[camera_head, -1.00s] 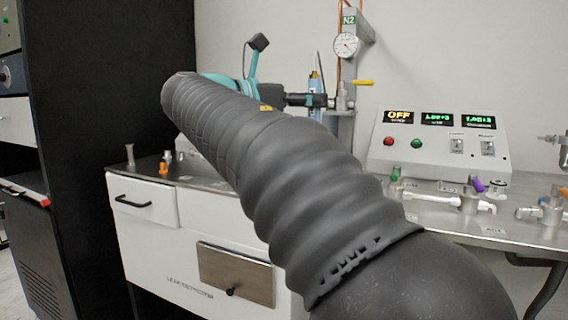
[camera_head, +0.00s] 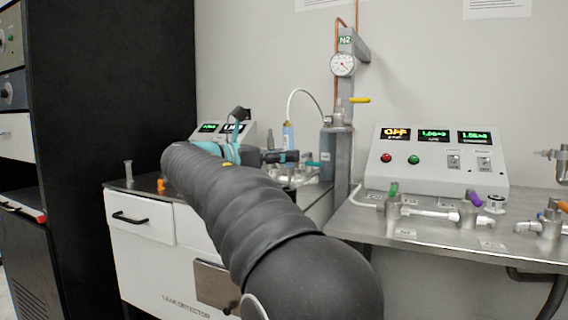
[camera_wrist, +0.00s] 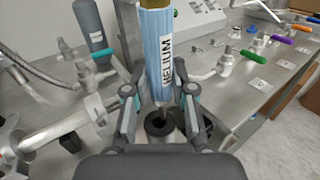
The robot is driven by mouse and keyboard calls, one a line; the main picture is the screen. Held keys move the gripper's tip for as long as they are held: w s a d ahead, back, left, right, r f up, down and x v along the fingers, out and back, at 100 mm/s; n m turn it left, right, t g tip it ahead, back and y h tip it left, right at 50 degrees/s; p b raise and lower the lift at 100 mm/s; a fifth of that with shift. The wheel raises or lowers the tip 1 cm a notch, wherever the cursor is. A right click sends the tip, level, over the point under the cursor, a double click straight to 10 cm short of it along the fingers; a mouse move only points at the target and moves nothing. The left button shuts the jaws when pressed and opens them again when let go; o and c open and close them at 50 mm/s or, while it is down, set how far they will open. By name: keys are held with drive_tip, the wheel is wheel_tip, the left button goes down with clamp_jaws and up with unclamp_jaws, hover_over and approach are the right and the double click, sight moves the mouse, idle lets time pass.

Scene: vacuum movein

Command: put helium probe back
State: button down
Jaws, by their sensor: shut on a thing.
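The helium probe (camera_wrist: 160,50) is a blue cylinder with a white HELIUM label. In the wrist view it stands roughly upright between the fingers of my gripper (camera_wrist: 160,92), which is shut on it. Its thin lower end points down at a grey round holder with a dark hole (camera_wrist: 159,127); I cannot tell whether the tip is inside the hole or just above it. In the head view the probe's blue body (camera_head: 288,136) shows beyond my arm, beside my gripper (camera_head: 288,156).
A grey gas cylinder (camera_head: 335,160) and gauge (camera_head: 342,65) stand behind the probe. Pipes with green (camera_wrist: 249,54) and purple-handled valves lie along the steel bench. A control box (camera_head: 437,160) stands at the right. A small orange-based part (camera_head: 161,185) is on the left cabinet top.

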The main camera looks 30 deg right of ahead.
drive_tip(key=shift+w+f, duration=0.25)
drive_tip(key=shift+f, duration=0.65)
drive_tip(key=c, duration=1.2)
unclamp_jaws()
drive_tip(key=shift+o, duration=1.1)
drive_tip(key=shift+w+d+f, duration=0.1)
drive_tip(key=shift+w, duration=0.1)
drive_tip(key=shift+s+r, duration=0.15)
drive_tip(key=shift+r, duration=0.1)
